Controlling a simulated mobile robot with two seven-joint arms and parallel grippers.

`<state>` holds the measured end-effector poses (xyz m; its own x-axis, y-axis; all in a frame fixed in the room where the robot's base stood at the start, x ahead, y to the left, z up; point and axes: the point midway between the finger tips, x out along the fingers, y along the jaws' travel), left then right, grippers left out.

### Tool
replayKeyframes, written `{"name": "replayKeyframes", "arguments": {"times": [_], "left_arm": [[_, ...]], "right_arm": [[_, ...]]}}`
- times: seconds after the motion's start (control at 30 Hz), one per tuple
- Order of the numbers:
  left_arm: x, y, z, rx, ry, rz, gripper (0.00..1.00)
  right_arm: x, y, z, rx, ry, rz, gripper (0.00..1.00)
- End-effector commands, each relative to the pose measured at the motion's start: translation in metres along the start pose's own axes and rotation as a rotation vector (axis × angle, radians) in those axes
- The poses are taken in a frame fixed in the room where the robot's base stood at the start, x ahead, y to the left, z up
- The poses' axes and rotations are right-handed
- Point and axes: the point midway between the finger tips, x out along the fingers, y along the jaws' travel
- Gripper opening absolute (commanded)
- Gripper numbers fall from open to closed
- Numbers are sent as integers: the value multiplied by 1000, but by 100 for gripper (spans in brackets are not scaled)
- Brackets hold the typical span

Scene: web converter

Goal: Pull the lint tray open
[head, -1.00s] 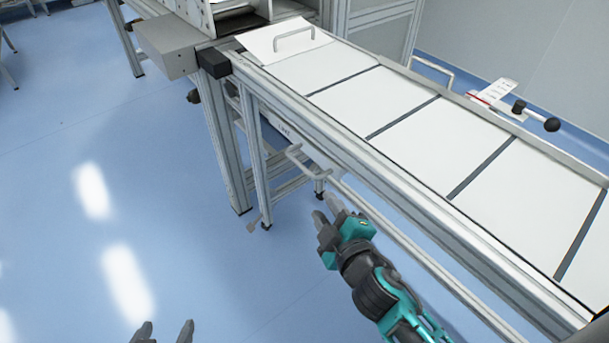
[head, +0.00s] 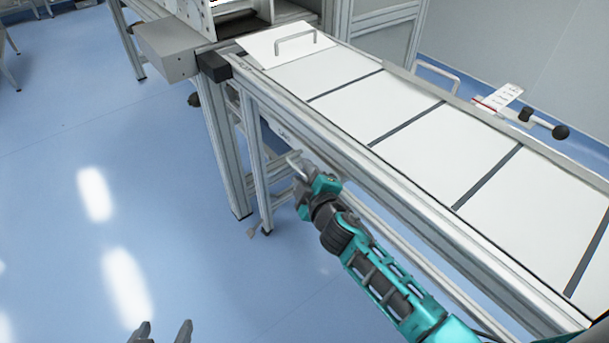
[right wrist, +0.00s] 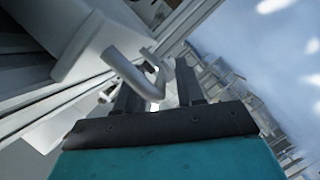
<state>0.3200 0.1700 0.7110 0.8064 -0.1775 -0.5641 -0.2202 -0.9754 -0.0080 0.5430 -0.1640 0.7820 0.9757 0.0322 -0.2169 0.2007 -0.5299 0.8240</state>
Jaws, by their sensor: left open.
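The lint tray (head: 279,127) is a pale box under the side rail of the long bench in the head view, mostly hidden by the rail. Its grey bar handle (head: 293,161) sticks out towards my right gripper (head: 299,183). In the right wrist view the handle (right wrist: 133,75) reaches in between the two dark fingers of my right gripper (right wrist: 157,92), which are apart. I cannot tell whether either finger touches it. The tray's pale front (right wrist: 95,40) is at upper left there. My left gripper (head: 160,331) is open and empty at the bottom edge of the head view.
The bench top (head: 400,135) carries white panels and a lid with a handle (head: 295,40). A bench leg (head: 228,155) stands left of the tray. A black-knobbed lever (head: 545,122) is on the far side. The blue floor (head: 60,240) at left is clear.

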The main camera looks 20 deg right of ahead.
Motion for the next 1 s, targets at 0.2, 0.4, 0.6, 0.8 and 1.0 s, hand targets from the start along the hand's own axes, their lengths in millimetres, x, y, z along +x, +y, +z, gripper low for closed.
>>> {"name": "replayKeyframes", "arguments": {"times": [0.2,0.4,0.6,0.8,1.0], "left_arm": [[0,1,0,0,-1,3,72],[1,1,0,1,-1,3,72],[1,1,1,1,-1,3,72],[1,1,1,1,-1,2,72],[1,0,1,1,-1,2,72]], "right_arm": [[1,0,0,1,0,0,38],[1,0,0,0,0,0,23],[0,0,0,0,0,0,4],[0,0,0,0,0,0,0],[0,0,0,0,0,0,0]]}}
